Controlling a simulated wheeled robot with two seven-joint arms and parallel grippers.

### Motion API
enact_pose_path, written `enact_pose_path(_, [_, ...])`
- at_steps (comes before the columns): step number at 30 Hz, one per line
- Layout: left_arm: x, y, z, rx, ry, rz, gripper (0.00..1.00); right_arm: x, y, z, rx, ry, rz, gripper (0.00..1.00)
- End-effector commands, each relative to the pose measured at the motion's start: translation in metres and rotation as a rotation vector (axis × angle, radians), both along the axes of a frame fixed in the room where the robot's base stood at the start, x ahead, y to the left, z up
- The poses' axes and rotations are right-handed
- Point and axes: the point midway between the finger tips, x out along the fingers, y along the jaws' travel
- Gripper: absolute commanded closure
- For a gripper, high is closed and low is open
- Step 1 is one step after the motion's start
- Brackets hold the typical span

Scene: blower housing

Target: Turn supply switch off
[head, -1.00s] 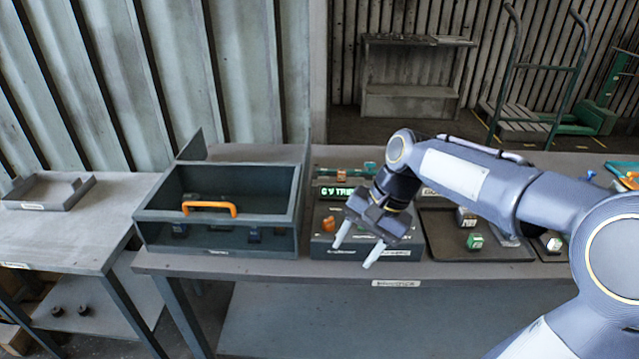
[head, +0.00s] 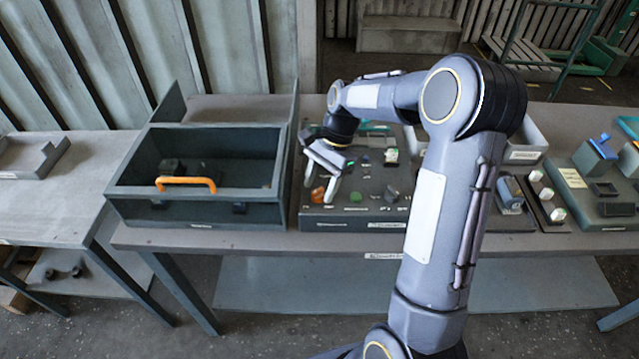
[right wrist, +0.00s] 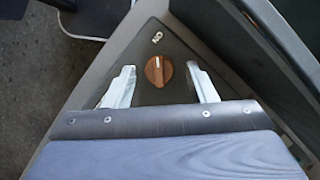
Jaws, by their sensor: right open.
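The supply switch is an orange rotary knob (head: 318,194) at the left front of a dark control panel (head: 345,213). In the right wrist view the knob (right wrist: 158,70) has a pale pointer line, and an "ON" label (right wrist: 156,38) lies beyond it. My right gripper (head: 320,188) is open, its pale fingers pointing down at the knob. In the right wrist view its fingertips (right wrist: 158,80) stand on either side of the knob, with a gap on each side. I cannot tell how high they are above the panel. My left gripper is not in view.
A dark open box with an orange handle (head: 186,181) stands just left of the panel. Green and white buttons and small levers sit on the panel to the right of the knob. A blue-topped fixture (head: 597,155) stands far right. The bench's front edge is close.

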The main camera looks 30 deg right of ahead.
Motion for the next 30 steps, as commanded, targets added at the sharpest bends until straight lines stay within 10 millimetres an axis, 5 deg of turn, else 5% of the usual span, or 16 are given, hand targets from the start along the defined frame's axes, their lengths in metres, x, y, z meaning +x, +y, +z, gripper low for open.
enact_pose_path(11, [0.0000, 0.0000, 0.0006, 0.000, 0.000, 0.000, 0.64, -0.0007, 0.0027, -0.0066, 0.000, -0.001, 0.001, 0.50])
enact_pose_path(21, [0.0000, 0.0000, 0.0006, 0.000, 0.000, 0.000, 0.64, -0.0007, 0.0026, -0.0063, 0.000, -0.001, 0.001, 0.93])
enact_pose_path(30, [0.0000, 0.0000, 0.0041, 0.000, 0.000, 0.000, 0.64, -0.0004, 0.0027, -0.0053, -0.001, -0.001, 0.044, 0.93])
